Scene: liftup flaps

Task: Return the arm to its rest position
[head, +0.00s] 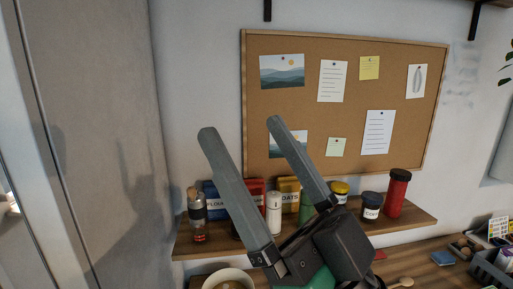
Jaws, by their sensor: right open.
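My right gripper (240,126) is large in the head view, with its body at the lower middle and its two long grey fingers pointing up. The fingers are spread well apart with nothing between the tips, so it is open and empty. It is in front of the shelf and the cork board, close to the camera, and hides part of the items on the shelf. My left gripper is not in view.
A wooden shelf (405,217) holds a bottle (196,216), a white shaker (273,213), a dark jar (371,206), a red canister (397,193) and several boxes. A cork board (345,80) hangs above. Below are a bowl (229,279) and a grey crate (489,271).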

